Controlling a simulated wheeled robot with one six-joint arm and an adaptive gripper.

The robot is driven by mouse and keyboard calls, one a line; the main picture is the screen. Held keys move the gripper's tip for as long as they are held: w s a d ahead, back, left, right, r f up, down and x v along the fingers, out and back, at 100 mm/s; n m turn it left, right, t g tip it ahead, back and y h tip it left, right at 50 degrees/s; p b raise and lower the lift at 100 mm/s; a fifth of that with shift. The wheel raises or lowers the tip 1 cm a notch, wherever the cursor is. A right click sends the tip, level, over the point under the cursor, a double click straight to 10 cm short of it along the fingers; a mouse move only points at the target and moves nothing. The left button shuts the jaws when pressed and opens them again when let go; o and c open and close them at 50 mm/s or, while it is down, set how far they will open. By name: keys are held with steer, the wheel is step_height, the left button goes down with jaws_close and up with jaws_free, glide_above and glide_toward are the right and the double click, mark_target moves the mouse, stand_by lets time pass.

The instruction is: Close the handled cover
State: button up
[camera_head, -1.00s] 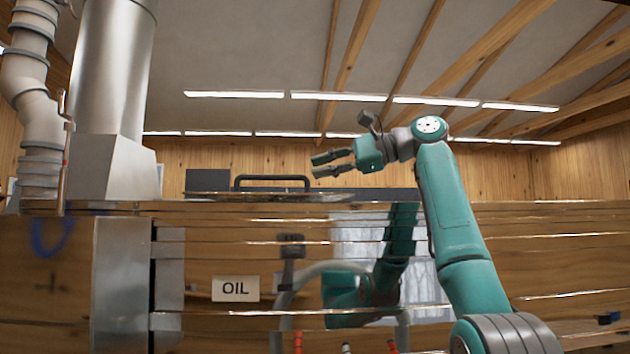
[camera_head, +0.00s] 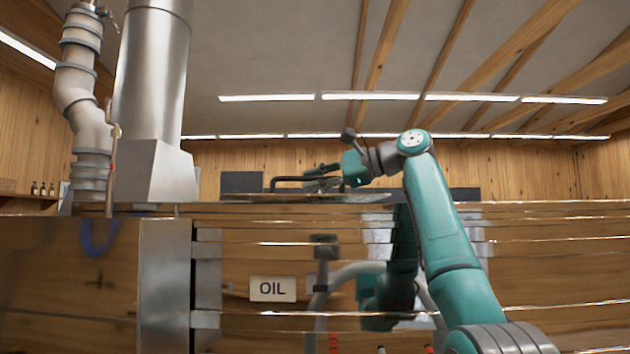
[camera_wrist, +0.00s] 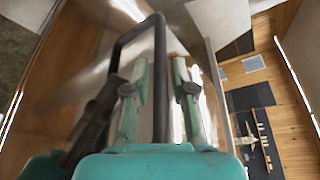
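The handled cover (camera_head: 350,198) shows nearly edge-on as a thin shiny sheet on top of the metal evaporator; its exact position is hard to tell. Its black bar handle (camera_head: 285,179) stands above it. In the wrist view the handle (camera_wrist: 160,60) is an arch whose near leg runs between my fingers. My gripper (camera_head: 318,178) is at the handle's right end in the head view. In the wrist view my gripper (camera_wrist: 160,95) is open, with a finger on each side of the bar and small gaps showing. The handle's lower part is hidden behind the gripper body.
A tall steel stack (camera_head: 150,100) and a grey segmented pipe (camera_head: 82,100) rise at the left. The evaporator's reflective side (camera_head: 250,235) fills the lower head view, with an OIL sign (camera_head: 272,289). Dark panels (camera_wrist: 250,97) lie at the right in the wrist view.

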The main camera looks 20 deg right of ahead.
steer(key=shift+c, duration=0.3)
jaws_close()
steer(key=shift+a, duration=0.1)
